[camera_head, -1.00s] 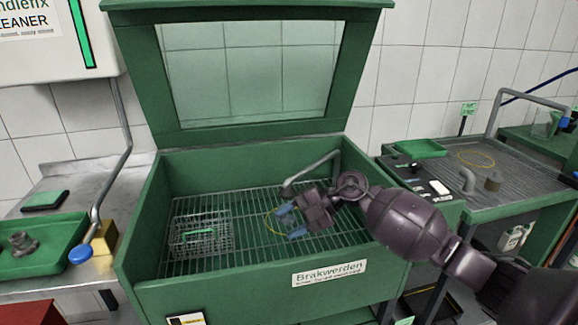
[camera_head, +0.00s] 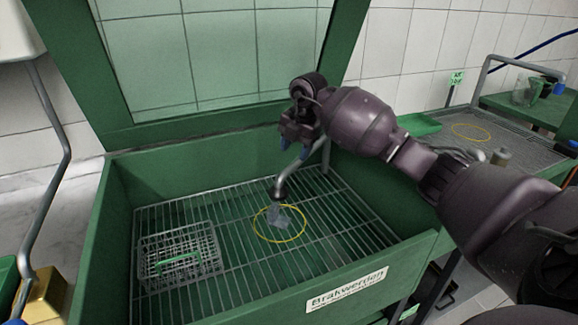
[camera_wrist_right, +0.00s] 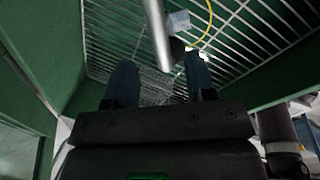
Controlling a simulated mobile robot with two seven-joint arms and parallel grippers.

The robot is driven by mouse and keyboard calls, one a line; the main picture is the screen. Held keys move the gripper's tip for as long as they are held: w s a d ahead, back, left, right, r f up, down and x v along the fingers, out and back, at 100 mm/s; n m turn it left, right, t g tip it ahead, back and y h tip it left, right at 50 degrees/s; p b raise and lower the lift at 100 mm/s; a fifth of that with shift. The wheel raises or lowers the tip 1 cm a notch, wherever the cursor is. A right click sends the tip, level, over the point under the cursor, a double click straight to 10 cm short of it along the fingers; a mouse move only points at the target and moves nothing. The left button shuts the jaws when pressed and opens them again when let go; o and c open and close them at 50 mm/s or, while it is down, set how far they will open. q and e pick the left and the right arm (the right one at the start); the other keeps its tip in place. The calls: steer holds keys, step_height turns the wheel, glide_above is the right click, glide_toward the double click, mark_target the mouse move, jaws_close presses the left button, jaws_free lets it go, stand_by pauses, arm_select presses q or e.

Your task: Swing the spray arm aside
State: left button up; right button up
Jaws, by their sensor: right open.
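The spray arm (camera_head: 301,168) is a bent grey pipe at the back right of the green wash basin. It slopes down left to a dark nozzle (camera_head: 277,192) over the rack. My right gripper (camera_head: 294,148), dark with blue fingertips, is open above the pipe's upper part and hides some of it. In the right wrist view the pipe (camera_wrist_right: 157,35) runs down toward the gap between the two open fingers (camera_wrist_right: 160,80). I cannot tell whether they touch it. My left gripper is not in view.
A yellow ring (camera_head: 257,227) and a pale translucent patch (camera_head: 287,218) show at the rack under the nozzle. A wire basket (camera_head: 180,257) sits at the rack's left. The green basin wall (camera_head: 195,163) and raised glass lid (camera_head: 215,55) bound the space. The rack's front right is clear.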

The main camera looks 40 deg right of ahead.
mark_target(291, 166)
steer(key=f, duration=0.4)
steer(key=w+f+b, duration=0.1)
steer(key=f, duration=0.1)
steer(key=shift+w+a, duration=0.1)
steer(key=shift+a, duration=0.15)
steer(key=shift+r, duration=0.1)
jaws_close()
